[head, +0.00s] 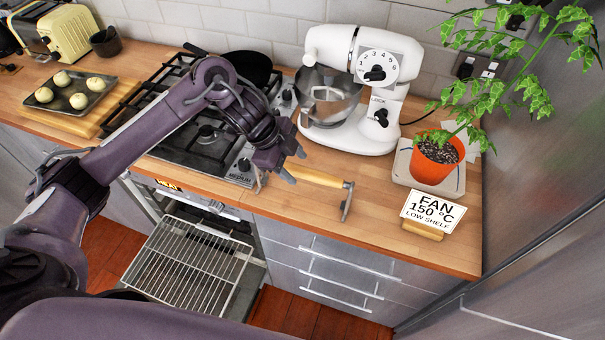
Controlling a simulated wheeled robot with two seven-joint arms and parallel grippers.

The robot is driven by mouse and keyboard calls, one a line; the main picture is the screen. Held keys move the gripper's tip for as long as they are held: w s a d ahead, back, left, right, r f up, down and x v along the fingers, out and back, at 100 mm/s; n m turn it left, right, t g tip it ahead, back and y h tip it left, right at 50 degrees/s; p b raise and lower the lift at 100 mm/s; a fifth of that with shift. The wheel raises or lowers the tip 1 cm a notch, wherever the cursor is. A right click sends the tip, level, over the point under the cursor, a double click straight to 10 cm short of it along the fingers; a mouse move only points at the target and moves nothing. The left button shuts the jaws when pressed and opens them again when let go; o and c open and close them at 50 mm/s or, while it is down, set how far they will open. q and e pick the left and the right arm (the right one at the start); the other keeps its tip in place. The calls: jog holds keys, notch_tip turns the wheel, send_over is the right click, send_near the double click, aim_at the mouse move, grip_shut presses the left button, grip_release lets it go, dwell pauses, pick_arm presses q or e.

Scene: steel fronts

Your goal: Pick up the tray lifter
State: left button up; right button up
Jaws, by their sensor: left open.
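The tray lifter (318,177) lies on the wooden worktop, right of the hob. It has a pale wooden handle and a grey metal arm at its right end that points toward the front edge. My left gripper (293,165) is open at the left end of the handle, with its fingertips close to the wood. Whether they touch it I cannot tell. The gripper hides part of the lifter's left end. My right gripper is not in view.
A white stand mixer (360,85) stands behind the lifter. A potted plant (436,160) and a sign (432,211) stand to the right. The gas hob (185,150) lies left, under my arm. Below, the oven is open with a wire rack (190,262) out.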

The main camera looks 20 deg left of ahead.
aim_at(307, 176)
pick_arm(q)
jog(key=shift+a+r, duration=0.2)
jog(key=shift+a, duration=0.35)
jog(key=shift+s+f+g, duration=0.1)
jog(key=shift+f+g, duration=0.1)
jog(key=shift+g, duration=0.1)
jog(key=shift+x, duration=1.05)
jog(key=shift+w+d+f+p, duration=0.2)
jog(key=shift+w+d+f, duration=0.1)
jog(key=shift+d+f, duration=0.3)
jog(key=shift+w+d+f+p, duration=0.25)
jog(key=shift+d+f, duration=0.15)
jog(key=shift+f, duration=0.35)
jog(key=shift+w+d+f+p, duration=0.15)
jog(key=shift+w+d+f, duration=0.25)
jog(key=shift+f, duration=0.3)
jog(key=shift+s, duration=0.1)
grip_shut()
